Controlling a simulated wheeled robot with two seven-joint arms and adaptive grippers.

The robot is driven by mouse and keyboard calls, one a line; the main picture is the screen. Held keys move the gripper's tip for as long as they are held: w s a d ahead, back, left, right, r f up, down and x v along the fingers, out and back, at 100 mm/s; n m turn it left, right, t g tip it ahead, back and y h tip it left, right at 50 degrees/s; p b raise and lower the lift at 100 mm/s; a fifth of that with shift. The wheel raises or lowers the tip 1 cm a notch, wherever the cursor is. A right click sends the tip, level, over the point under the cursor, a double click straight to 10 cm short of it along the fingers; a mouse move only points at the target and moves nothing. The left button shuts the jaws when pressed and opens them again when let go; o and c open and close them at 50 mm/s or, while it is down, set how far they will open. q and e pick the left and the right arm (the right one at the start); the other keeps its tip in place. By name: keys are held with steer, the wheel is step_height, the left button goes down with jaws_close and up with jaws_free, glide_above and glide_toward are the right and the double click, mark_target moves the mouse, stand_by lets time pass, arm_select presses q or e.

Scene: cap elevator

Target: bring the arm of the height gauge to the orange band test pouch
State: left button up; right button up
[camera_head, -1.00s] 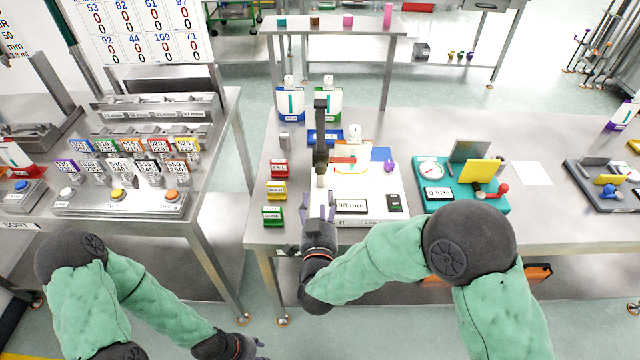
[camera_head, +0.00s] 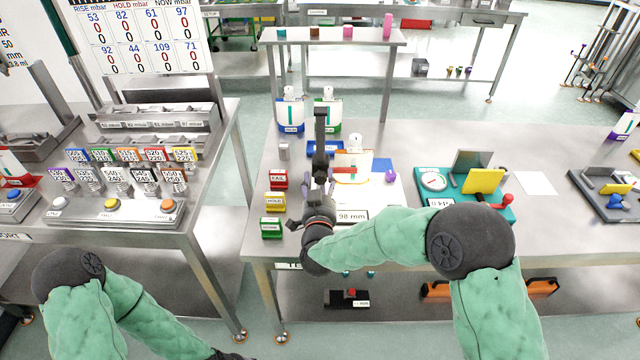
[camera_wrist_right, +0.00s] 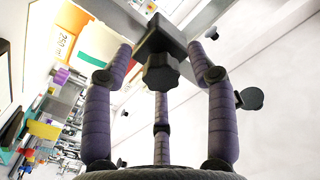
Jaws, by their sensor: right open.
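The height gauge (camera_head: 376,208) stands on the bench with a white base, a dark upright column (camera_head: 320,130) and a display reading 98 mm. A white pouch with orange markings (camera_head: 353,165) stands upright on its plate; the wrist view shows its orange band (camera_wrist_right: 72,22). A dark block with a lobed knob (camera_wrist_right: 160,72) fills the middle of the wrist view. My right gripper (camera_head: 320,188) is open at the column, its fingers (camera_wrist_right: 161,62) spread around the knob; contact is unclear. My left gripper (camera_head: 232,355) is mostly cut off at the bottom edge.
Red (camera_head: 278,180), yellow (camera_head: 275,201) and green (camera_head: 271,228) labelled blocks stand left of the gauge. Two pouches (camera_head: 290,115) stand behind it. A teal instrument (camera_head: 440,185) stands to the right. The bench beyond the teal instrument has free room around a white sheet (camera_head: 532,177).

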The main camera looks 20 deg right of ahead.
steer(key=c, duration=1)
steer(key=shift+r, duration=0.1)
steer(key=o, duration=1)
steer(key=v, duration=1.2)
